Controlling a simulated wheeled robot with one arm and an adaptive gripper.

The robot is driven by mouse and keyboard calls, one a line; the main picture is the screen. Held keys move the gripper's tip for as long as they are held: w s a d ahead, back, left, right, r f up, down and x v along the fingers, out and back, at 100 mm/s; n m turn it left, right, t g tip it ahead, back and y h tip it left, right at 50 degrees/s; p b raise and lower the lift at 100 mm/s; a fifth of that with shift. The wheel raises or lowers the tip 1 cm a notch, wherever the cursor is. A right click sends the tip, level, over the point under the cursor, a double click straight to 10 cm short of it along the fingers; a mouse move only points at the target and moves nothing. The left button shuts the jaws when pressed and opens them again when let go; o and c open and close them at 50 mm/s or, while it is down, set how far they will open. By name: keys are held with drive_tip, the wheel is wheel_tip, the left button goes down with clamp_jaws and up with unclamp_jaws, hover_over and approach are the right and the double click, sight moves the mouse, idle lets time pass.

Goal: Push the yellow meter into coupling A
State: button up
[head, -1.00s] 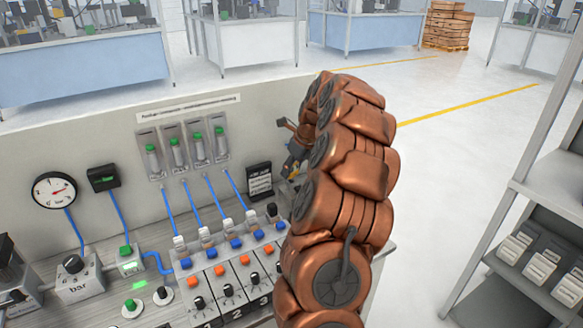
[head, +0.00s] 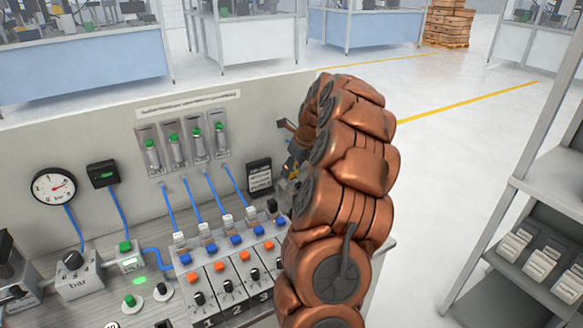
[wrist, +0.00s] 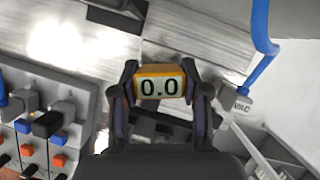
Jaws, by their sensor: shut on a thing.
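The yellow meter (wrist: 161,84), a small block with a display reading 0.0, is between the two dark fingers of my gripper (wrist: 160,88) in the wrist view. The fingers are shut on its left and right sides. The meter appears held above the bench top. In the head view my copper-coloured arm hides most of the gripper and the meter. I cannot make out a coupling marked A in either view.
In the wrist view, a valve block (wrist: 40,110) with coloured buttons stands at left. A blue hose (wrist: 262,30) runs down to a grey fitting (wrist: 237,103) at right. In the head view, a pressure gauge (head: 53,187) hangs on the back panel (head: 90,140).

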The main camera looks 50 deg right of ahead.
drive_tip(key=shift+f, duration=0.15)
drive_tip(key=o, duration=1.2)
drive_tip(key=shift+r+p, duration=1.7)
drive_tip(key=shift+r, duration=2.8)
